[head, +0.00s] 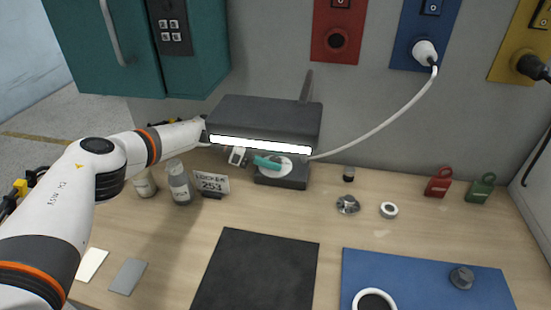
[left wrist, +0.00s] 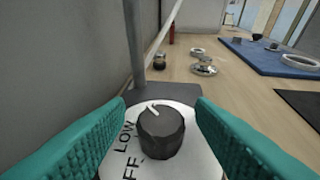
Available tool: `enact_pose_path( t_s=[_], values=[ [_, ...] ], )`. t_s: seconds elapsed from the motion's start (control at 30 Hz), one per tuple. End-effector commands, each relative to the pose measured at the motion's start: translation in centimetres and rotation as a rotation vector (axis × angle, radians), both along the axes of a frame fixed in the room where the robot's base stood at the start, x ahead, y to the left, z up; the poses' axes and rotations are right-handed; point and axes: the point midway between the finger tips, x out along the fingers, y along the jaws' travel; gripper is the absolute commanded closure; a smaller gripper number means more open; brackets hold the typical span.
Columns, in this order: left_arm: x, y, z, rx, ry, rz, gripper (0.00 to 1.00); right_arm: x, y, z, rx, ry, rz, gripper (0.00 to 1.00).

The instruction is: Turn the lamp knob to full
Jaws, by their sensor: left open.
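The desk lamp has a dark shade (head: 262,112) with a lit white strip, a thin upright post and a dark base (head: 285,181) on the wooden bench. In the left wrist view, its black knob (left wrist: 161,134) sits on a white round dial (left wrist: 190,160). "LOW" and part of "OFF" show left of the knob. The knob's white mark points up and slightly left. My left gripper (head: 268,162) has teal fingers open on either side of the knob, with gaps between them and it. In the head view I cannot make out the knob behind the fingers. My right gripper is not in view.
The lamp shade hangs close above my gripper. A "LOCKER 253" sign (head: 212,184) and bottles (head: 179,183) stand to the left. A white cable (head: 385,135) runs from a wall plug to the lamp. Black (head: 258,270) and blue (head: 420,280) mats lie in front.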

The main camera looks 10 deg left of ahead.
Motion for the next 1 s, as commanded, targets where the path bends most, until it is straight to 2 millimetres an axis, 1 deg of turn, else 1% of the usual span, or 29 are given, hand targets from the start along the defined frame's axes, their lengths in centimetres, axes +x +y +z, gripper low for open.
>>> enact_pose_path(
  t_s=[0.3,0.4,0.5,0.7,1.0],
  values=[
    [-0.6,6.1,2.4,-0.001,-0.003,0.004,0.51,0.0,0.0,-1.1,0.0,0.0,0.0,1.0],
    [-0.9,7.8,3.1,-0.001,-0.003,0.003,0.51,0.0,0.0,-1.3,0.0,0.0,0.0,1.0],
    [-1.0,8.9,3.7,-0.002,-0.003,0.002,0.51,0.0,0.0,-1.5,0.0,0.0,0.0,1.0],
    [-1.2,9.9,4.2,-0.001,-0.001,0.001,0.51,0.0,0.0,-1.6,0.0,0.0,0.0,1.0],
    [-1.2,9.9,4.2,-0.001,-0.001,0.001,0.5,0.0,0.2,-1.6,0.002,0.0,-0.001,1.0]
  ],
)
